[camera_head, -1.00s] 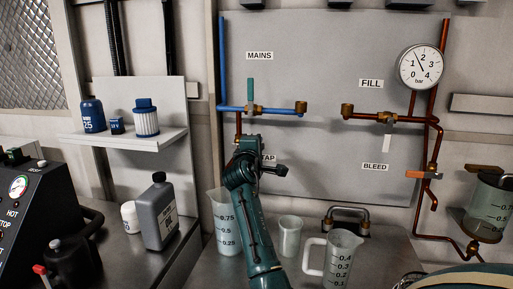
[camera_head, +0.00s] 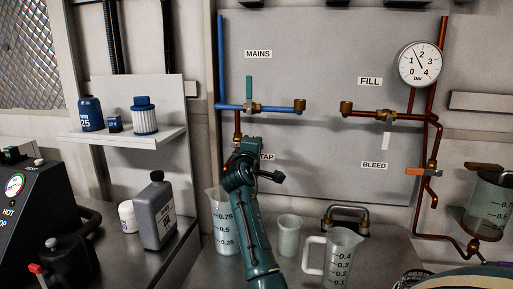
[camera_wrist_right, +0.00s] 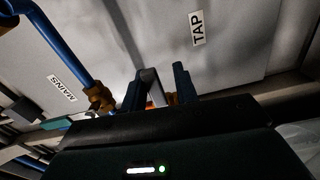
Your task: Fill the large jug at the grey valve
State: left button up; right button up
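The large clear jug (camera_head: 222,236), marked 0.25 to 0.75, stands upright on the metal counter, partly hidden behind my right arm. The TAP label (camera_head: 267,156) is partly covered by my right gripper (camera_head: 246,146), which is raised at the panel below the blue pipe. In the right wrist view the two fingers of the right gripper (camera_wrist_right: 160,88) stand apart. A grey lever (camera_wrist_right: 152,82) shows between them, nearer the left finger, with orange-brown metal behind it. Firm contact on both sides is not visible. The tap outlet and the jug's mouth are mostly hidden. My left gripper is not in view.
A small beaker (camera_head: 289,236) and a handled jug (camera_head: 341,257) stand right of the arm. A teal-handled MAINS valve (camera_head: 249,90) sits above, and FILL and BLEED fittings (camera_head: 388,115) to the right. A grey bottle (camera_head: 157,212) stands left.

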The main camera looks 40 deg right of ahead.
jog(key=shift+o, duration=1.1)
jog(key=shift+f, duration=0.1)
jog(key=shift+s+a, duration=0.1)
jog(key=b+v, duration=0.1)
jog(key=v, duration=1.2)
